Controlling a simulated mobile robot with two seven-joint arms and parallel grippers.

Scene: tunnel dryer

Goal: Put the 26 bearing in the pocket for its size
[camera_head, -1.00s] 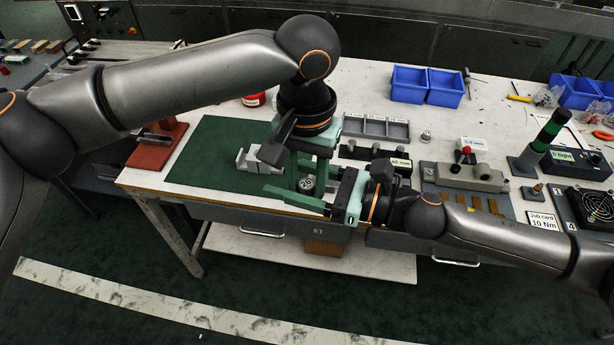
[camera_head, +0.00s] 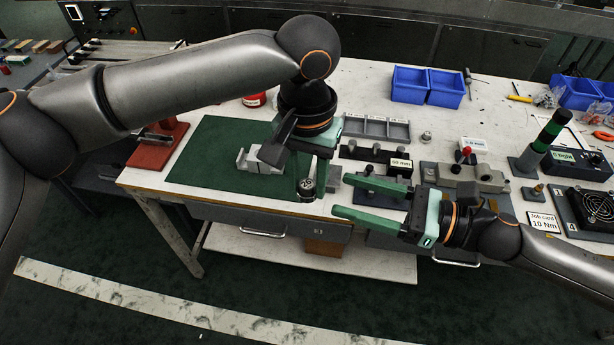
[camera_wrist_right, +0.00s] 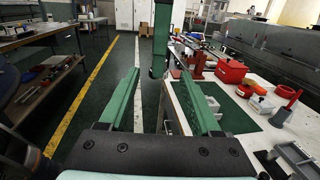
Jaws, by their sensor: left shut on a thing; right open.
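The bearing (camera_head: 306,189) is a small round metal piece with a pale marked face, whose number is too small to read surely. My left gripper (camera_head: 309,176) points down, shut on the bearing, near the table's front edge. My right gripper (camera_head: 352,199) is open and empty, to the right of the bearing and apart from it. Its two green fingers also show spread in the right wrist view (camera_wrist_right: 165,90).
A green mat (camera_head: 205,165) with a grey metal block (camera_head: 262,160) lies left of my left gripper. A dark block (camera_head: 375,155) with a label stands right of it, near a grey fixture (camera_head: 490,178). Blue bins (camera_head: 445,88) stand behind.

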